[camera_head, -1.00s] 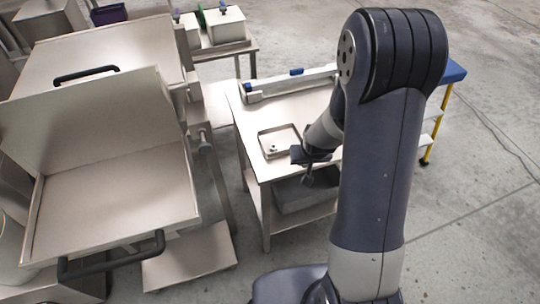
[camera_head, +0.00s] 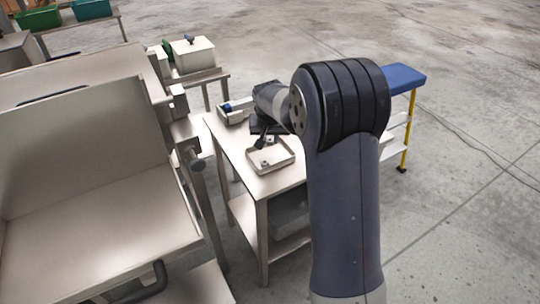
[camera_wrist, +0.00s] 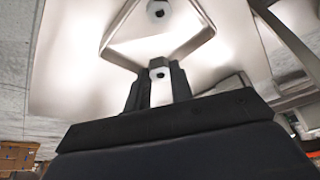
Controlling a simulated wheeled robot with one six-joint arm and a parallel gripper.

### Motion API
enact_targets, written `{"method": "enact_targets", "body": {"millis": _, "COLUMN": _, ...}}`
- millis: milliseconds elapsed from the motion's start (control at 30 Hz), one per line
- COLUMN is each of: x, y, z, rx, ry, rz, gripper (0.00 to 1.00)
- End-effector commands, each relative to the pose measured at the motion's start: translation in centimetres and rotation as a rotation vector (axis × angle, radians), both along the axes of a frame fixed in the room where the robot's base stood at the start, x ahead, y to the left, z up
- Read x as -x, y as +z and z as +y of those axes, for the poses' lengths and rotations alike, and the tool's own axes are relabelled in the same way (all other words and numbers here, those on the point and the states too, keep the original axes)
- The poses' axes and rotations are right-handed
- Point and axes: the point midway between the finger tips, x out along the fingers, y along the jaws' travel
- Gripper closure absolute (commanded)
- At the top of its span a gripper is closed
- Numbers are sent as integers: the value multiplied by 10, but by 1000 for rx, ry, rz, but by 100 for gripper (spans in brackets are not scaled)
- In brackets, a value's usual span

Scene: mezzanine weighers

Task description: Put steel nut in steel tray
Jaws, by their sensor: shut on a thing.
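The steel tray (camera_head: 283,164) is a shallow square tray on the steel table. One steel nut (camera_head: 264,163) lies in it; this nut also shows near the top of the wrist view (camera_wrist: 158,9). My gripper (camera_wrist: 158,77) is shut on another steel nut (camera_wrist: 160,73), held between its fingertips. In the head view my gripper (camera_head: 262,140) is at the tray's far left side, above or close to its rim. The exact height over the tray is hard to tell. The held nut is too small to make out clearly in the head view.
The table (camera_head: 243,165) has bare top around the tray. A long low fixture with a blue part (camera_head: 228,107) lies behind, partly hidden by my arm. A grey bin (camera_head: 290,215) sits below. A large steel machine (camera_head: 95,170) stands left; a blue-topped step stand (camera_head: 404,78) stands right.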

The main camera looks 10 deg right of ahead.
Motion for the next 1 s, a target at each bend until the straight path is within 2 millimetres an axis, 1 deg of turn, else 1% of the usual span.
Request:
{"method": "enact_targets", "body": {"millis": 33, "x": 0, "y": -9, "z": 0, "rx": 1, "ry": 1, "rz": 3, "gripper": 100}}
{"method": "enact_targets", "body": {"millis": 100, "x": 0, "y": -17, "z": 0, "rx": 1, "ry": 1, "rz": 2, "gripper": 100}}
{"method": "enact_targets", "body": {"millis": 267, "x": 0, "y": -28, "z": 0, "rx": 0, "ry": 1, "rz": 1, "gripper": 100}}
{"method": "enact_targets", "body": {"millis": 433, "x": 1, "y": -53, "z": 0, "rx": 0, "ry": 1, "rz": 2, "gripper": 100}}
{"method": "enact_targets", "body": {"millis": 500, "x": 1, "y": -59, "z": 0, "rx": 0, "ry": 1, "rz": 1, "gripper": 100}}
{"method": "enact_targets", "body": {"millis": 733, "x": 0, "y": -59, "z": 0, "rx": 0, "ry": 1, "rz": -2, "gripper": 100}}
{"method": "enact_targets", "body": {"millis": 833, "x": 0, "y": -63, "z": 0, "rx": 0, "ry": 1, "rz": -2, "gripper": 100}}
{"method": "enact_targets", "body": {"millis": 867, "x": 0, "y": -63, "z": 0, "rx": 0, "ry": 1, "rz": -2, "gripper": 77}}
{"method": "enact_targets", "body": {"millis": 1000, "x": 0, "y": -62, "z": 0, "rx": 0, "ry": 1, "rz": -1, "gripper": 66}}
